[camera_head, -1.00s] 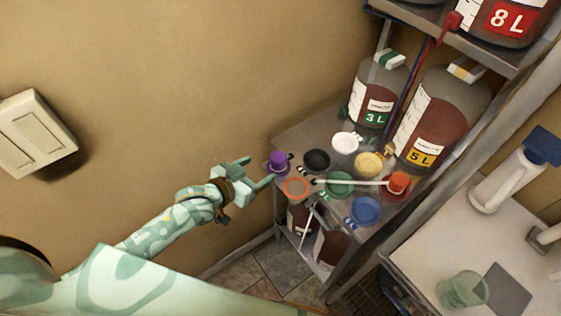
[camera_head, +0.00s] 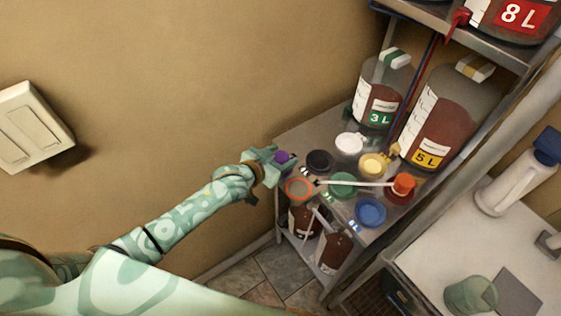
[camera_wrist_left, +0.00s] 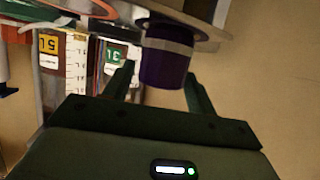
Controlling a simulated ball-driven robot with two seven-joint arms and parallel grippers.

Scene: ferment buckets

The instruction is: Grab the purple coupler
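The purple coupler (camera_head: 281,157) stands at the left corner of the metal shelf top (camera_head: 327,119). In the left wrist view the purple coupler (camera_wrist_left: 166,62) is a dark purple cylinder with a pale grey band. My left gripper (camera_head: 277,159) has reached the coupler. In the wrist view its fingers (camera_wrist_left: 160,85) are spread apart, one on each side of the coupler, with visible gaps. My right gripper is not in view.
Close by are a black lid (camera_head: 320,162), an orange ring (camera_head: 298,188) and green (camera_head: 343,184), white (camera_head: 349,145), yellow (camera_head: 373,165) and blue (camera_head: 370,212) lids. A 3 L bottle (camera_head: 380,90) and a 5 L bottle (camera_head: 447,115) stand behind. The wall borders the shelf's left side.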

